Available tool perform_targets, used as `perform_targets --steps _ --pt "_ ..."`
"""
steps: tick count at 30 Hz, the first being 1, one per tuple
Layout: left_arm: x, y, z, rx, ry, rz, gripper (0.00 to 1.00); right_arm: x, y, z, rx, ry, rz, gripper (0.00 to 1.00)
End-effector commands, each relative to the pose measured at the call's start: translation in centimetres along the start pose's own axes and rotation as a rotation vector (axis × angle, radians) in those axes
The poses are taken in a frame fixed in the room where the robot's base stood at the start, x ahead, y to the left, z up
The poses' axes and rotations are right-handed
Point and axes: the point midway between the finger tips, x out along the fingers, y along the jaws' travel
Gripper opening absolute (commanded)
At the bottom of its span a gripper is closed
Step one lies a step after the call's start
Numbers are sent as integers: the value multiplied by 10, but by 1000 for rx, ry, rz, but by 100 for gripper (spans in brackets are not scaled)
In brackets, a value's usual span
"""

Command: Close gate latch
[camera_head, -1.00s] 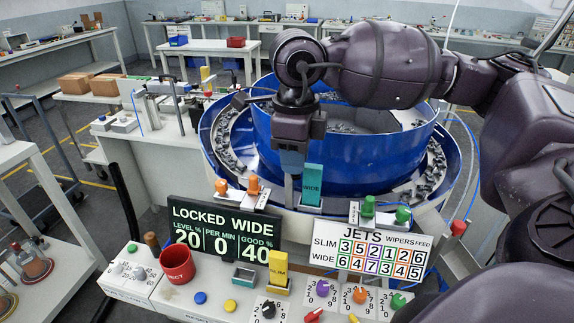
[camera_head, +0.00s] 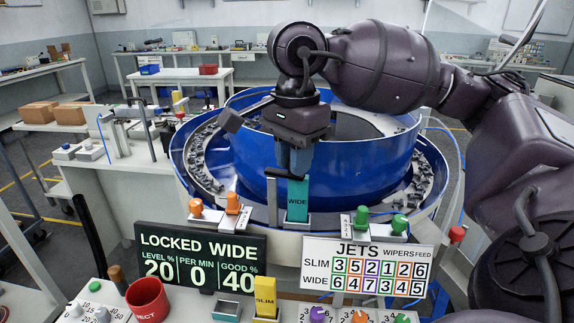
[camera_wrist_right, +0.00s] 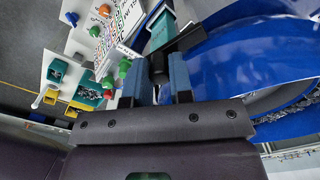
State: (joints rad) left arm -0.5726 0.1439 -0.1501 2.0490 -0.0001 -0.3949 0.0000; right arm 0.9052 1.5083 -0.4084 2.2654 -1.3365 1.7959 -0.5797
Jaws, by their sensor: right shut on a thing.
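The gate latch shows as a black handle (camera_head: 278,173) at the top of a grey upright post (camera_head: 272,203), at the front rim of the blue bowl. Just right of the post stands a teal block (camera_head: 297,203) marked WIDE. My right gripper (camera_head: 295,172) is over the latch, its blue-grey fingers pointing down. In the right wrist view my right gripper (camera_wrist_right: 157,72) is shut on the black latch handle (camera_wrist_right: 184,39), with a finger on each side; the teal block (camera_wrist_right: 162,30) is just beyond. The fingers partly hide the handle. My left gripper is not in view.
The blue bowl (camera_head: 235,150) stands behind the latch, with dark parts on its track. Orange knobs (camera_head: 232,202) and green knobs (camera_head: 361,215) flank the post. In front are the LOCKED WIDE display (camera_head: 200,255), the JETS board (camera_head: 365,268) and a red cup (camera_head: 148,300).

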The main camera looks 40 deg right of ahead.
Motion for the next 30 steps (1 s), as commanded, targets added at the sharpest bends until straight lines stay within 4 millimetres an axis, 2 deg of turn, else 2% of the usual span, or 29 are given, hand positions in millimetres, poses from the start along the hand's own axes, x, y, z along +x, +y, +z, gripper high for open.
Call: perform_targets --steps 5,12,29,30 --pt "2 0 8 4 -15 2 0 1 -3 -4 -107 -1 -2 0" --pt "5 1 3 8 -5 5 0 -1 -5 -6 -196 -1 -4 0" --pt "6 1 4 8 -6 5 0 -2 -5 -7 -226 -1 -6 0" --pt "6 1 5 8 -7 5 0 -2 -5 -8 -226 0 -6 24"
